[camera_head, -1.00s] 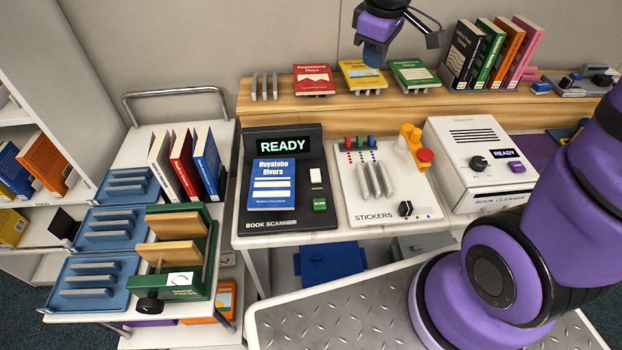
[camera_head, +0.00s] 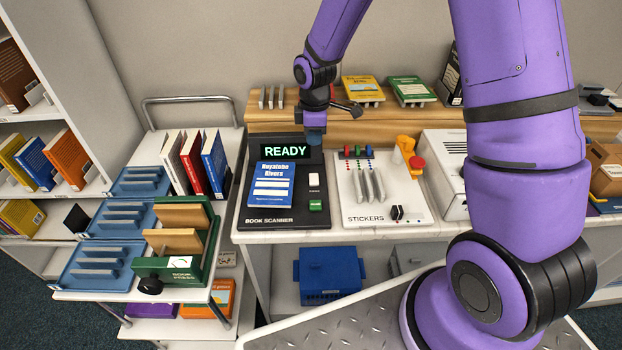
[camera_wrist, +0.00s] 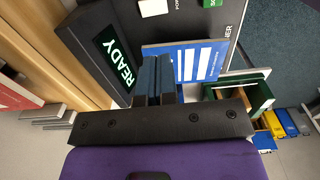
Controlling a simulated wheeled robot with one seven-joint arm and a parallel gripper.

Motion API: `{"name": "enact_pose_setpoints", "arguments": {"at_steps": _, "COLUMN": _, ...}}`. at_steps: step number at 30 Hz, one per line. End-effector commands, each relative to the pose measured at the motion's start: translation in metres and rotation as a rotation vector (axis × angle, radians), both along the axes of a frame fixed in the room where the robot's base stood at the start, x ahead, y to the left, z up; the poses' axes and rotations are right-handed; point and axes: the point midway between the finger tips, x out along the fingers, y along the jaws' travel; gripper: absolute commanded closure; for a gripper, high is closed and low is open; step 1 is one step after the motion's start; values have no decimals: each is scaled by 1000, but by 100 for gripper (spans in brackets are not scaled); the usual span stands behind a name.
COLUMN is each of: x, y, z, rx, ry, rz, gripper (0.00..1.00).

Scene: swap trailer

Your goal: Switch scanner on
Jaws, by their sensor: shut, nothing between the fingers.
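The black book scanner (camera_head: 284,214) stands on the white counter, and its display (camera_head: 285,151) reads READY in green. A blue book, Huyatobe Rivers (camera_head: 271,186), lies on the scanner bed. To the book's right are a white switch (camera_head: 314,181) and a green button (camera_head: 316,205). My gripper (camera_head: 315,137) is shut and empty, pointing down above the scanner's back right corner. In the wrist view my closed blue fingers (camera_wrist: 156,78) are between the display (camera_wrist: 117,58) and the blue book (camera_wrist: 190,60). The white switch (camera_wrist: 153,7) also shows there. Contact cannot be told.
Right of the scanner is the sticker panel (camera_head: 410,211) with coloured knobs and a red button. A white book cleaner (camera_head: 447,165) is partly behind my arm. On the left, a cart holds blue trays (camera_head: 88,285), upright books and a green book press (camera_head: 150,268). A wooden ledge (camera_head: 350,122) runs behind.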

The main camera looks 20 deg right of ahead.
Motion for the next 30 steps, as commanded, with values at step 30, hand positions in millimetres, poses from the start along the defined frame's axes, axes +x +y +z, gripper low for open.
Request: {"name": "enact_pose_setpoints", "arguments": {"at_steps": 30, "x": -1, "y": 1, "z": -97, "rx": 0, "ry": 5, "rz": 3, "gripper": 100}}
